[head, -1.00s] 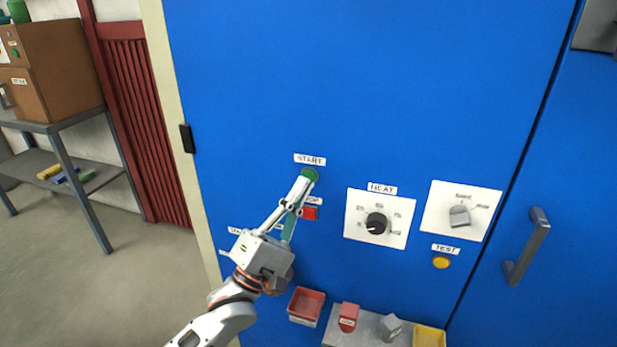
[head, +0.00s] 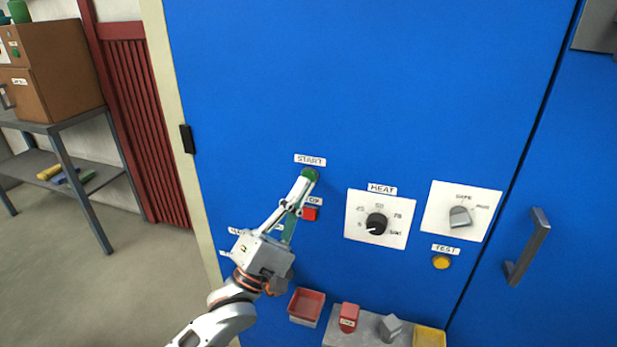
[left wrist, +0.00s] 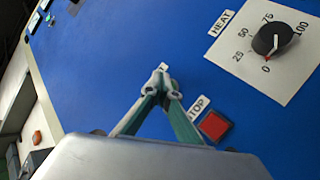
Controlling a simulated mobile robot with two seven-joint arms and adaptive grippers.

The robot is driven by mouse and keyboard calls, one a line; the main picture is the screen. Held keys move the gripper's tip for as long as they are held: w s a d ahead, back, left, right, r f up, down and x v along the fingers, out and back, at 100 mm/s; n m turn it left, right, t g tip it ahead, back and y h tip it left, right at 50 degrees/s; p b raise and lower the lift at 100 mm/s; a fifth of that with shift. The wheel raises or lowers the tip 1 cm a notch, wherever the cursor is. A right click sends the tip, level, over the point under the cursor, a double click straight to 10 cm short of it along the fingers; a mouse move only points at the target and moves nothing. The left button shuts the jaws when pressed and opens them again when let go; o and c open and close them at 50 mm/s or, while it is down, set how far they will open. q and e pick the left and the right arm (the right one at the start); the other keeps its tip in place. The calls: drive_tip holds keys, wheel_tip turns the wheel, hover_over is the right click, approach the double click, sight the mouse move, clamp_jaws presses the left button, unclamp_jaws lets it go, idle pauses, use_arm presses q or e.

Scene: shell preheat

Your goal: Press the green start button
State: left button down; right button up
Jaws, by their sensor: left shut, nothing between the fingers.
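The green start button (head: 310,174) sits on the blue panel (head: 350,90) under the START label (head: 310,160). My left gripper (head: 306,178) is shut and empty. Its fingertips overlap the lower part of the button in the head view; whether they touch it or press it in, I cannot tell. In the left wrist view the closed fingers (left wrist: 162,80) point at the panel and the button is hidden behind them. The red stop button (head: 310,213) lies just below, beside the fingers. My right gripper is not in view.
A black heat knob (head: 376,223), a grey selector knob (head: 459,216) and a yellow test button (head: 440,261) are to the right. A red bin (head: 306,306) and a ledge with blocks lie below. The panel above the button is clear.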

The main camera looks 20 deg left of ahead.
use_arm(q)
drive_tip(key=shift+w, duration=0.1)
idle(0.3)
drive_tip(key=shift+w, duration=0.3)
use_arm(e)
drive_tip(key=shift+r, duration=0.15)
use_arm(q)
drive_tip(key=shift+w, duration=0.45)
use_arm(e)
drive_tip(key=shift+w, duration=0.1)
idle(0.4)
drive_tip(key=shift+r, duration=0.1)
use_arm(q)
drive_tip(key=shift+s+p, duration=0.5)
drive_tip(key=shift+s, duration=0.35)
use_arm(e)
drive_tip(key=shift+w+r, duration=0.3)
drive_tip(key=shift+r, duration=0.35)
use_arm(q)
drive_tip(key=shift+s, duration=0.1)
